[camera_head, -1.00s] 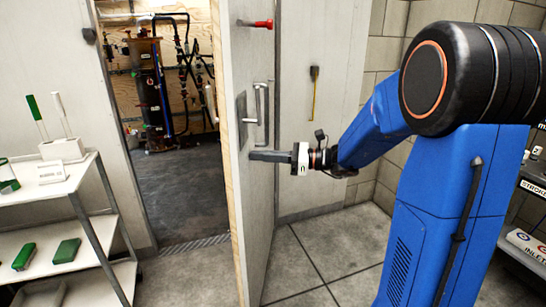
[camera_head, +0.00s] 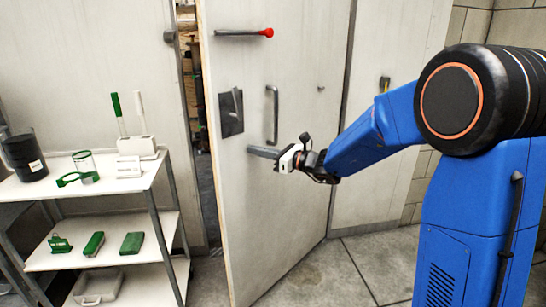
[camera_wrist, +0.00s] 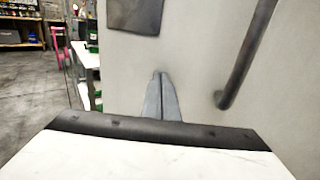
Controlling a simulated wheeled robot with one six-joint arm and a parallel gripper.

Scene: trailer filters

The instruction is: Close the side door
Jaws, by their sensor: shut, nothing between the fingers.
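The side door (camera_head: 281,195) is a pale panel that stands slightly ajar, with a narrow gap at its left edge showing the room behind. It carries a grey vertical pull handle (camera_head: 273,115), a dark plate (camera_head: 231,112) and a red-tipped lever (camera_head: 245,33). My gripper (camera_head: 250,149) is shut and empty, with its fingertips at the door face just below and left of the handle. In the wrist view the shut fingers (camera_wrist: 160,97) point at the door panel, left of the handle (camera_wrist: 247,55). I cannot tell whether the tips touch it.
A white shelf cart (camera_head: 140,178) stands at the left, close to the doorway, holding green-handled brushes (camera_head: 117,112), a black container (camera_head: 24,155) and green blocks. Grey tiled floor (camera_head: 375,262) is free in front of the door at the right.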

